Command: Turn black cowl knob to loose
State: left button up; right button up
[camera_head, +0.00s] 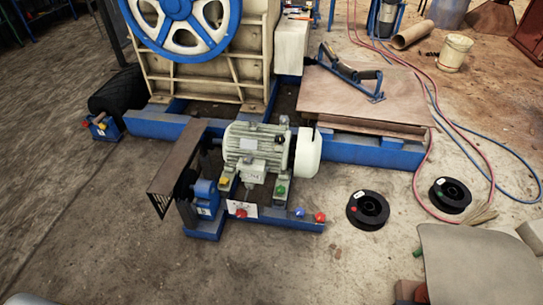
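A grey-green electric motor (257,146) sits on the blue frame in the middle of the head view. A white rounded cowl (307,153) covers its right end. A small thin dark piece (314,131) stands at the top of the cowl. It may be the black cowl knob, but it is too small to tell its shape or setting. Neither of my grippers can be made out in the view.
A blue-and-cream crusher wheel (181,22) stands behind. A brown plate (366,97) with a blue-handled bar (351,74) lies right of the motor. Black spools (367,210) and hoses (470,150) lie on the floor at right. The floor in front is mostly clear.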

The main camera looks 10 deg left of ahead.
aim_at(279, 139)
jog(key=i, duration=0.6)
jog(key=i+j, duration=0.15)
jog(key=i, duration=0.4)
